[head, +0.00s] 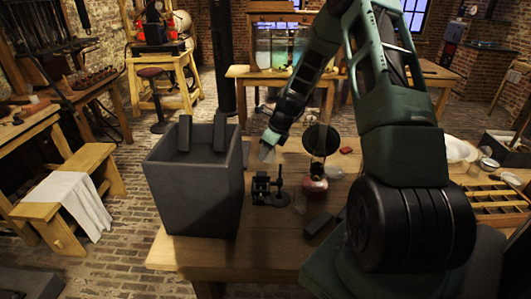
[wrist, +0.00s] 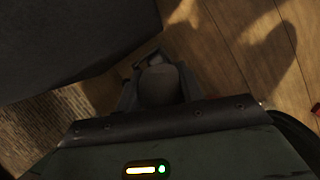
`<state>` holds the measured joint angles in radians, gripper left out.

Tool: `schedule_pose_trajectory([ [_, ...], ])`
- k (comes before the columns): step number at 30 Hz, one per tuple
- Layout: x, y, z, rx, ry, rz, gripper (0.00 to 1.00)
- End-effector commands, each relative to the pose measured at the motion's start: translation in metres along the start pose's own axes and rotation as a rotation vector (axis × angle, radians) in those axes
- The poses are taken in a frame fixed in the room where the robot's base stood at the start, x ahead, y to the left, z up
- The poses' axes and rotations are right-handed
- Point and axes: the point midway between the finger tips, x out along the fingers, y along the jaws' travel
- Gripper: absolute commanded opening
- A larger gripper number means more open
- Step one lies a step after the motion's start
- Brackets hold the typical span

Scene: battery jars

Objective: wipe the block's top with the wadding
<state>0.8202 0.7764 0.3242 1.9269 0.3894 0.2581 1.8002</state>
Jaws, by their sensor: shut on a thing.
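My gripper (head: 267,154) is above the wooden table (head: 200,258), just right of a large dark grey box (head: 192,190). Two dark upright pieces stand at the box's top, a left one (head: 184,133) and a right one (head: 220,132). A small dark block (head: 319,224) lies on the table near its front. I cannot tell which dark piece is the task's block. The box's side fills the upper left of the wrist view (wrist: 65,40).
A small black device (head: 262,190) stands right of the box. A sectioned tray (head: 495,200) and pale dishes (head: 458,150) are at the right.

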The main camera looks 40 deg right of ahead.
Motion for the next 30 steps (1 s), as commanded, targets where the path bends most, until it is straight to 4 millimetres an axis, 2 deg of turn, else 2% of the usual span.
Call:
schedule_pose_trajectory([
  [1,-0.009,-0.001,0.004,-0.001,0.0,0.0,0.13],
  [6,-0.019,-0.002,0.008,-0.006,-0.001,0.001,0.13],
  [30,-0.022,-0.003,0.01,-0.005,0.0,0.002,0.13],
])
